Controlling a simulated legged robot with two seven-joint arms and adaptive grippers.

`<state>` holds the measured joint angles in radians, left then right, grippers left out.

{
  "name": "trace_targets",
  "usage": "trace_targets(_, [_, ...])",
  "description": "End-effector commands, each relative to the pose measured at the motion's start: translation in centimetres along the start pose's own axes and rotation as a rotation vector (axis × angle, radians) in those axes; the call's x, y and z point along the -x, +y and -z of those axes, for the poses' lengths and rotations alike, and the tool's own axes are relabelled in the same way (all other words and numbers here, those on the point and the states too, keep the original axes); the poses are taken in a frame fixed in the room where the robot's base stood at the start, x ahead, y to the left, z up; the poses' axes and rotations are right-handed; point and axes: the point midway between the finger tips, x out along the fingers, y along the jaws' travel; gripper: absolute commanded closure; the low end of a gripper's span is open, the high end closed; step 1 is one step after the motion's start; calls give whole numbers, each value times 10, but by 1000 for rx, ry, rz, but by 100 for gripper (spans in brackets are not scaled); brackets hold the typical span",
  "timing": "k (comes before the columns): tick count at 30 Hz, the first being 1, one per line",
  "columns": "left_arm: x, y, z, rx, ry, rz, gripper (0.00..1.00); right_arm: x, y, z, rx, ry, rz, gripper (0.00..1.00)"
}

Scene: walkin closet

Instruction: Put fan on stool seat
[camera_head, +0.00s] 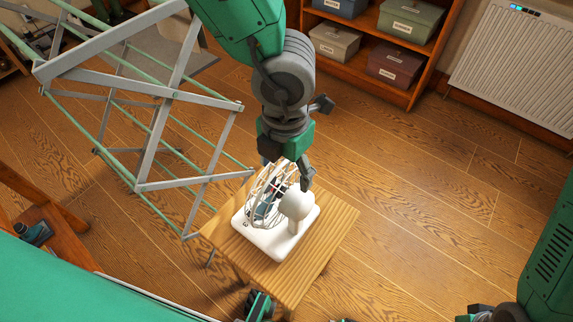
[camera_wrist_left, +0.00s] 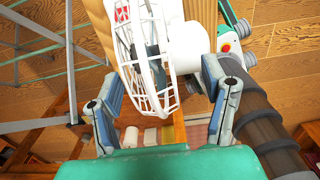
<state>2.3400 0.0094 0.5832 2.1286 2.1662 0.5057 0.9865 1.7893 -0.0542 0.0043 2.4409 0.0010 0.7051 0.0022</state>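A white fan (camera_head: 297,205) with a wire cage and square base stands upright on the light wooden stool seat (camera_head: 331,237). My left gripper (camera_head: 287,168) is just above the fan's cage, pointing down. In the left wrist view, the left gripper's fingers (camera_wrist_left: 160,105) are spread wide apart, with the fan's cage (camera_wrist_left: 145,60) ahead of and partly between them. I cannot tell whether a finger touches the cage. My right arm is at the right edge, with only part of the right gripper (camera_head: 488,313) showing at the bottom edge.
A metal drying rack (camera_head: 165,115) stands to the left, close to the stool. A shelf with several storage boxes (camera_head: 335,42) is at the back, beside a white radiator (camera_head: 515,65). The wooden floor right of the stool is clear.

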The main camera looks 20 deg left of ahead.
Motion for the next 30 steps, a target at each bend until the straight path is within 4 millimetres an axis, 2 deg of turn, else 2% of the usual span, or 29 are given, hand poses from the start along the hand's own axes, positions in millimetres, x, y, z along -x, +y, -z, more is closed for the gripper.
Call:
trace_targets(11, [5,-1,-1,0,-1,1,35,2,0,0,1,0,1,60])
trace_targets(14, [18,-1,-1,2,-3,3,35,6,0,0,1,0,1,60])
trace_targets(24, [90,0,-1,2,-3,3,35,27,0,2,1,0,0,60])
trace_targets(30, [115,0,0,1,-2,2,35,32,0,2,1,0,0,60])
